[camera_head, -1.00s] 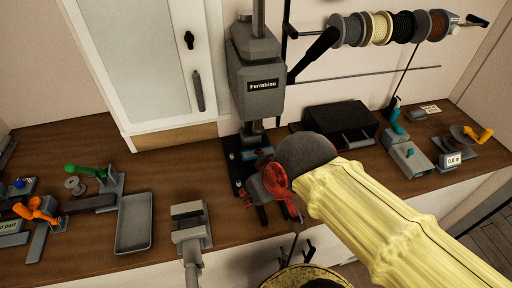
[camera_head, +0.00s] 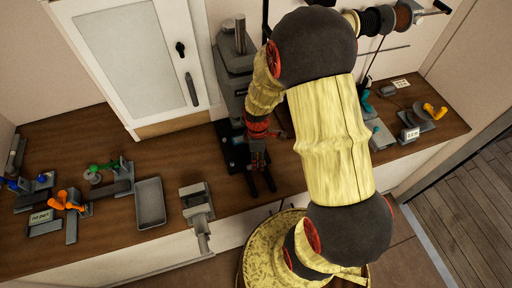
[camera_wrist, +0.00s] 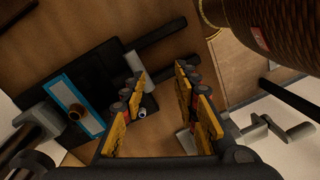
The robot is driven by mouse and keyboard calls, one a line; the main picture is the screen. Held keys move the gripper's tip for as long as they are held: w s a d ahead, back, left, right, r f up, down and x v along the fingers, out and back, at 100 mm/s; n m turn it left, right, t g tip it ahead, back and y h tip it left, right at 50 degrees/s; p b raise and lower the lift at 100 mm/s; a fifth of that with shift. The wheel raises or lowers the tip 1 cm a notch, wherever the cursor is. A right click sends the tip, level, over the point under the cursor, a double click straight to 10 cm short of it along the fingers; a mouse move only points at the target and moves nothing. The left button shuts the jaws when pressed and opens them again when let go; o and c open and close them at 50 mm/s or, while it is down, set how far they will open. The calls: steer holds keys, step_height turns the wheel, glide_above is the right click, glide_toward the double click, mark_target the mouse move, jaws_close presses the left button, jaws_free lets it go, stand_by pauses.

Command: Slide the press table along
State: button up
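The grey press (camera_head: 232,62) stands on the wooden workbench, partly hidden by my arm. Its dark base with two forward legs (camera_head: 270,180) lies under my gripper (camera_head: 258,155). In the wrist view, a blue-edged plate that looks like the press table (camera_wrist: 62,92) lies on the black base at left, with a brown round post on it. My gripper (camera_wrist: 160,82) is open, its yellow-padded fingers apart. A small pale-ended pin (camera_wrist: 142,113) shows near the left finger. I cannot tell whether anything touches the fingers.
A grey vise (camera_head: 196,200) and a grey tray (camera_head: 150,203) are left of the press. A white cabinet (camera_head: 120,60) stands behind. Wire spools (camera_head: 378,20) hang at upper right. Small devices (camera_head: 410,134) sit on the bench's right end.

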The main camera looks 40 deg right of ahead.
steer(key=shift+w+d+r+n+t, duration=0.1)
steer(key=shift+w+d+n+t, duration=0.05)
steer(key=shift+w+n, duration=0.35)
steer(key=shift+w+d+n+t, duration=0.15)
steer(key=shift+w+n, duration=0.25)
steer(key=shift+w, duration=0.2)
steer(key=n, duration=0.1)
steer(key=w+n, duration=0.1)
steer(key=shift+d+n, duration=0.2)
steer(key=shift+n, duration=0.1)
step_height(320, 180, down, 8)
steer(key=b, duration=0.5)
steer(key=shift+b, duration=0.3)
steer(key=shift+s, duration=0.15)
steer(key=shift+c, duration=0.3)
steer(key=shift+s+a, duration=0.1)
steer(key=c, duration=0.5)
